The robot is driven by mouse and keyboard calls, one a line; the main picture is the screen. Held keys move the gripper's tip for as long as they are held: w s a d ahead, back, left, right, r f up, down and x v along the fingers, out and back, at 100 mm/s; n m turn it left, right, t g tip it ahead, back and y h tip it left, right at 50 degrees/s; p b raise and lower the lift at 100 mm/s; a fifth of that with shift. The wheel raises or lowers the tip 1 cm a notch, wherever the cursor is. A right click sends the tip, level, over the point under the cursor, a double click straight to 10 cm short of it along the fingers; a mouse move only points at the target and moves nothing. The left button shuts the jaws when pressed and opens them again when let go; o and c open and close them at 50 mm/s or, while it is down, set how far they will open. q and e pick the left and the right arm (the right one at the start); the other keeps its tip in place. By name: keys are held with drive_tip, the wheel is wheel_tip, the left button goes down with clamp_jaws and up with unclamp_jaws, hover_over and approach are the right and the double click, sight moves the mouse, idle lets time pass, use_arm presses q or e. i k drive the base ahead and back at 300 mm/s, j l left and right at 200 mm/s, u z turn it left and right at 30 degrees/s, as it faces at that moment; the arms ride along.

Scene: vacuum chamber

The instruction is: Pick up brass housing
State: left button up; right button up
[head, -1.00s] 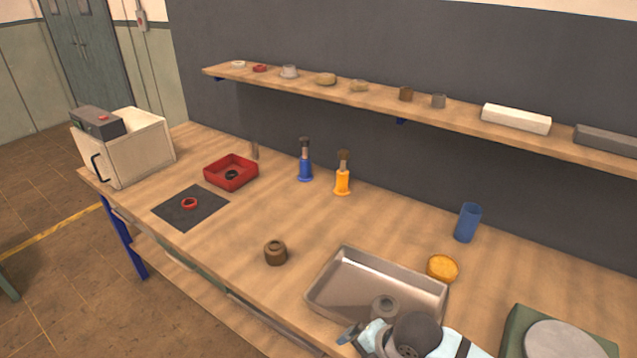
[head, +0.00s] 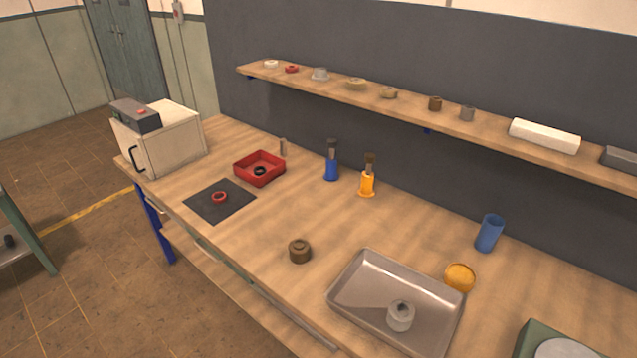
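A squat, dark brownish-bronze round part (head: 300,251) with a narrower top and a hole stands on the wooden bench, left of the metal tray. It looks like the brass housing, though its metal is hard to tell. Nothing touches it. A grey metal round part (head: 400,316) of similar shape stands in the tray. Neither of my grippers is in view.
The shallow metal tray (head: 350,283) lies right of the bronze part, with a yellow round thing (head: 460,277) and blue cup (head: 489,233) beyond. A dark mat (head: 206,208), red bin (head: 260,181) and white box (head: 174,150) are left. Bench around the bronze part is clear.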

sight(299, 249)
drive_tip(key=i+j+u, duration=0.15)
drive_tip(key=j, duration=0.25)
drive_tip(key=i+j+u, duration=0.1)
drive_tip(key=j, duration=0.3)
drive_tip(key=i+j+u, duration=0.25)
drive_tip(key=i+j, duration=0.2)
drive_tip(key=j, duration=0.25)
